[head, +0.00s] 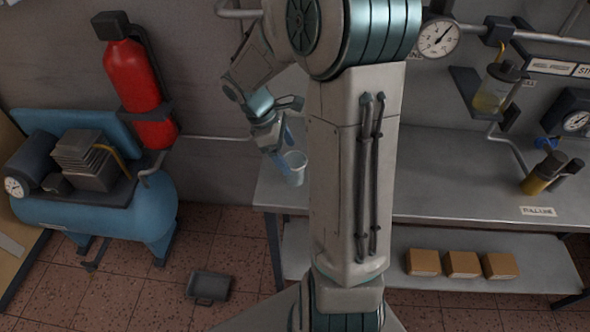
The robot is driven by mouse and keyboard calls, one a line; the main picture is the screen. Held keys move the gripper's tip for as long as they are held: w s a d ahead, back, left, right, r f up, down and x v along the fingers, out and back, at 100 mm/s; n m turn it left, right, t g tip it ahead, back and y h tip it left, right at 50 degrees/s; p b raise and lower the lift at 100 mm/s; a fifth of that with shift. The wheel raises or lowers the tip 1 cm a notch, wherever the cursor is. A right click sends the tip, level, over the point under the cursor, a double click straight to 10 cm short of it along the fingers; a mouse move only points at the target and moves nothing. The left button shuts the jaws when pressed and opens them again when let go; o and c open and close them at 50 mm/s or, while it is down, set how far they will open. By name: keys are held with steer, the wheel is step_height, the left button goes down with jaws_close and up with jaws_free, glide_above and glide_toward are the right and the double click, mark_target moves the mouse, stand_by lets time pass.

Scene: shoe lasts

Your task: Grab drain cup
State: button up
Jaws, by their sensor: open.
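The drain cup (295,168) is a small pale translucent cup. It stands at the left end of the grey workbench (435,190), close beside my arm column in the picture. My gripper (283,148) is just above and left of the cup, pointing down, with its blue fingers apart. One finger seems to reach down near the cup's left side. I cannot tell whether the fingers touch the cup or are around it. Part of the bench behind my arm is hidden.
A filter bowl (495,88) and gauge (438,38) hang above the bench. A yellow bottle (537,182) is on its right. Cardboard boxes (462,264) sit on the lower shelf. A dark tray (209,286) lies on the floor.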

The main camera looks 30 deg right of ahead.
steer(key=shift+x, duration=3.2)
steer(key=shift+s+a, duration=0.1)
steer(key=shift+a, duration=0.1)
steer(key=c, duration=1)
